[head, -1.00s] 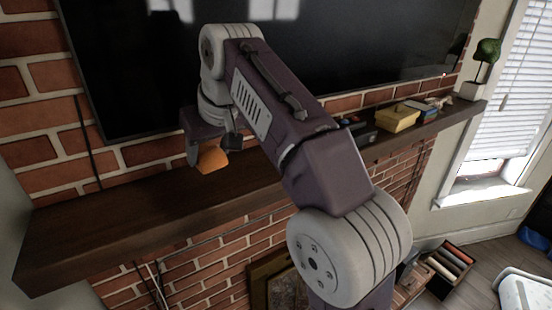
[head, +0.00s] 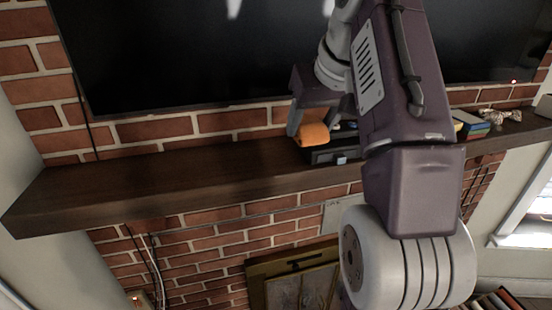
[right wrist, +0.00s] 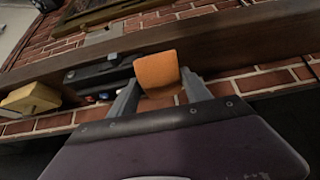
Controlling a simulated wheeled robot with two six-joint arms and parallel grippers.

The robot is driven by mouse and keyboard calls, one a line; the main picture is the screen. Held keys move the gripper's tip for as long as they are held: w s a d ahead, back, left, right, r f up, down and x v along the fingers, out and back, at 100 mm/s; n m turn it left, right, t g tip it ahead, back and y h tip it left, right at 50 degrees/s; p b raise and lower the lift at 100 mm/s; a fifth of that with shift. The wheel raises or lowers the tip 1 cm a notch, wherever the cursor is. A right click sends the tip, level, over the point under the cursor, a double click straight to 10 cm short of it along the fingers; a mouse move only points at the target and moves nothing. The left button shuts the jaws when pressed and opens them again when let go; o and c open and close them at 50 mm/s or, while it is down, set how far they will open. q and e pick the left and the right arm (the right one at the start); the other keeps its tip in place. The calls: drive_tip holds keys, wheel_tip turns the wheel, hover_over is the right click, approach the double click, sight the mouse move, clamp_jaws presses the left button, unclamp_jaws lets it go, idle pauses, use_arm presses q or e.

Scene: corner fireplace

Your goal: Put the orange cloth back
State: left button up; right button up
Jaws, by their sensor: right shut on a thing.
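The orange cloth (head: 314,136) is a small rolled or folded piece. My right gripper (head: 312,122) is shut on it, and it shows between the two fingers in the right wrist view (right wrist: 157,70). In the head view the cloth appears just in front of or above the left end of a black box (head: 322,155) on the dark wooden mantel (head: 170,175). I cannot tell whether the cloth touches the box. My right arm hides part of the mantel. My left gripper is not in view.
A big dark TV screen (head: 200,50) hangs close behind the mantel. In the right wrist view a yellow box (right wrist: 32,97) stands beyond the black box. Stacked books (head: 470,123) lie right of my arm. The mantel's left part is bare. A framed panel (head: 295,285) stands below.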

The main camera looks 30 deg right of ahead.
drive_tip(key=w+f, duration=0.2)
drive_tip(key=w, duration=0.2)
drive_tip(key=w+f, duration=0.2)
drive_tip(key=w, duration=0.1)
drive_tip(key=w+a+f+p, duration=0.1)
drive_tip(key=w+f, duration=0.2)
drive_tip(key=w, duration=0.1)
drive_tip(key=shift+w, duration=0.35)
drive_tip(key=shift+w+a, duration=0.15)
drive_tip(key=shift+w, duration=0.1)
drive_tip(key=shift+a+f, duration=0.45)
drive_tip(key=shift+f, duration=0.45)
drive_tip(key=shift+a+f, duration=0.15)
drive_tip(key=shift+f, duration=0.45)
drive_tip(key=shift+s+d+f, duration=0.1)
drive_tip(key=shift+f, duration=0.3)
drive_tip(key=shift+s+d+f, duration=0.1)
drive_tip(key=shift+d, duration=0.25)
drive_tip(key=shift+f+b, duration=0.15)
drive_tip(key=shift+b, duration=0.2)
drive_tip(key=o, duration=1.3)
drive_tip(key=shift+w+a, duration=0.2)
drive_tip(key=shift+a, duration=0.05)
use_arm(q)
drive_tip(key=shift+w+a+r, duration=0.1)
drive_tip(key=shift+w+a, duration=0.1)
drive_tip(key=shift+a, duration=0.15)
use_arm(e)
drive_tip(key=shift+s+d, duration=0.1)
